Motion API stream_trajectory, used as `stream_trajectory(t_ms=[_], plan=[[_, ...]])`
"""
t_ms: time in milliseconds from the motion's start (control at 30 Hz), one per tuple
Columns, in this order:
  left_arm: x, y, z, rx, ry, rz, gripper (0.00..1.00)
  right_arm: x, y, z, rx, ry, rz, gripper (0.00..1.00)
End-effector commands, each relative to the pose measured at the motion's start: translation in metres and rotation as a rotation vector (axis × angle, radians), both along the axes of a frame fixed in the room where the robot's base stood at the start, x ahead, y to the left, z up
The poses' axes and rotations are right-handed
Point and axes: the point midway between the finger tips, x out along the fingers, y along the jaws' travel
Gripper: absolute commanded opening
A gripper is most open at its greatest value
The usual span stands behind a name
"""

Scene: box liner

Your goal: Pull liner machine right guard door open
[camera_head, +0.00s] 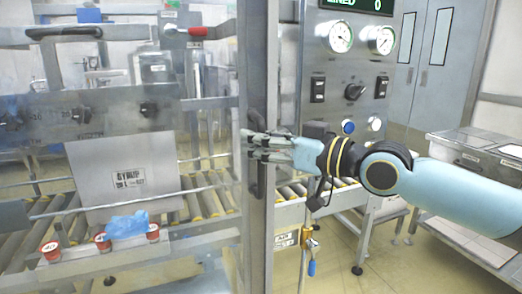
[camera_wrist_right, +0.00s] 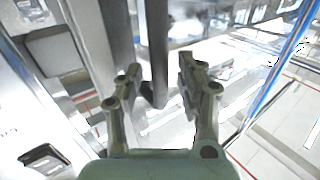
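The guard door is a clear panel with a grey metal upright (camera_head: 258,230) at its right edge. It looks shut, though the far edge is hard to make out. A dark vertical handle (camera_head: 257,182) is on this upright. My right gripper (camera_head: 248,147) reaches in from the right at the handle. In the right wrist view the handle (camera_wrist_right: 157,45) runs between the two fingers of my right gripper (camera_wrist_right: 156,85). Gaps show on both sides of the bar, so the fingers are open around it. My left gripper is not in view.
Behind the clear panel are a roller conveyor (camera_head: 75,215), a grey box (camera_head: 125,178) and a blue cloth (camera_head: 127,224). A control panel (camera_head: 345,95) with gauges stands right of the door.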

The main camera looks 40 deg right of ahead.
Motion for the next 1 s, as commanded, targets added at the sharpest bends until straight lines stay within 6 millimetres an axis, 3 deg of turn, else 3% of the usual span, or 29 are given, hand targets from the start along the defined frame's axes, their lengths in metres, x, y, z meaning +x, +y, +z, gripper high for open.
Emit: stream_trajectory(t_ms=[233,533,1000], plan=[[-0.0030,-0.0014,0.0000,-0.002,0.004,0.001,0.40,0.0004,0.0003,0.0010,0.000,0.000,0.000,0.37],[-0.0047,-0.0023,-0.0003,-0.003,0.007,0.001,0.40,0.0002,0.0002,0.0006,0.000,0.000,0.000,0.00],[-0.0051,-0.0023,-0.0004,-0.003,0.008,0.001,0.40,0.0004,-0.0001,0.0003,0.000,0.001,0.000,0.00]])
